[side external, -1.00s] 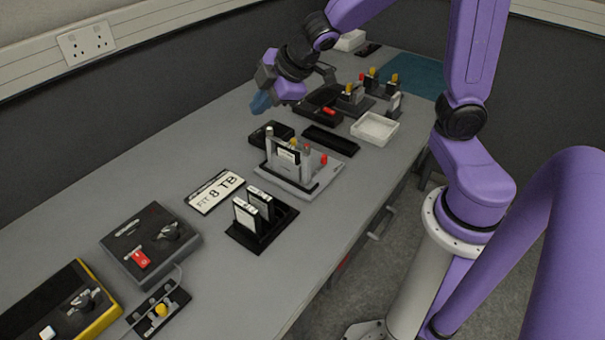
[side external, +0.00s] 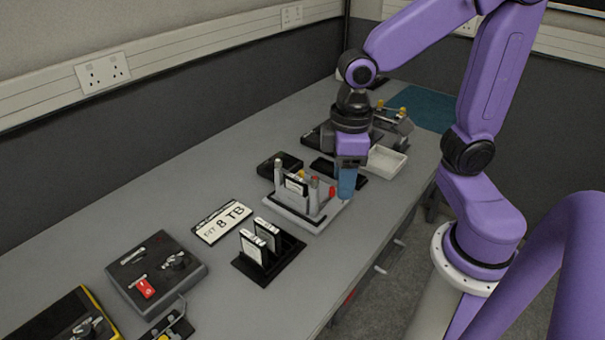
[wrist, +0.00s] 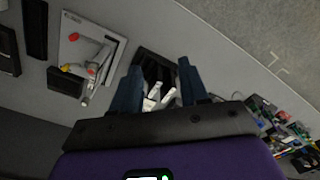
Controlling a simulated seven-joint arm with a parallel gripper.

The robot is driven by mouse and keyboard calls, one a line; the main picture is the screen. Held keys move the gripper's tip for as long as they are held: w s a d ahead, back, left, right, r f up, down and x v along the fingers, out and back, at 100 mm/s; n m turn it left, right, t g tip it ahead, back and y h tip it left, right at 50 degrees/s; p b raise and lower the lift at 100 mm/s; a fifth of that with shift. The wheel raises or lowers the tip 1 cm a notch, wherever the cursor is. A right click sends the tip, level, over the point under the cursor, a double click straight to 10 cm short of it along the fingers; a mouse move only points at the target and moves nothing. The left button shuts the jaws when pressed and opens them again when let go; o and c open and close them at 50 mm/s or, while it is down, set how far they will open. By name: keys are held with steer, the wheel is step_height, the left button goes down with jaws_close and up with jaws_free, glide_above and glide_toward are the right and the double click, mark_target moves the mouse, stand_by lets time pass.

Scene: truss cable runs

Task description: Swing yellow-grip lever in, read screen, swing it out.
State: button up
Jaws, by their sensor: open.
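A pale unit (side external: 308,218) with grey posts, a dark labelled module and a red-tipped part (side external: 331,191) stands mid-bench. The yellow grip is hard to make out there in the side view. My gripper (side external: 346,188) points down at the unit's right end. In the wrist view its blue fingers (wrist: 160,88) are apart, with nothing held. A black two-slot holder (wrist: 150,66) shows beyond and between them. I cannot make out a lit screen on the unit.
The black holder with pale-faced cards (side external: 283,262) stands in front of the unit. An "8 TB" sign (side external: 221,222) lies left of it. A white tray (side external: 388,160) and another yellow-gripped unit (side external: 403,112) are behind.

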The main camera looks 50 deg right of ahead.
steer(key=w+d+m, duration=0.2)
steer(key=w+m, duration=0.2)
steer(key=w, duration=0.6)
steer(key=m, duration=1)
glide_above(301, 171)
step_height(301, 171, down, 6)
step_height(301, 171, down, 17)
steer(key=shift+s+r, duration=0.1)
steer(key=shift+r, duration=0.1)
jaws_close()
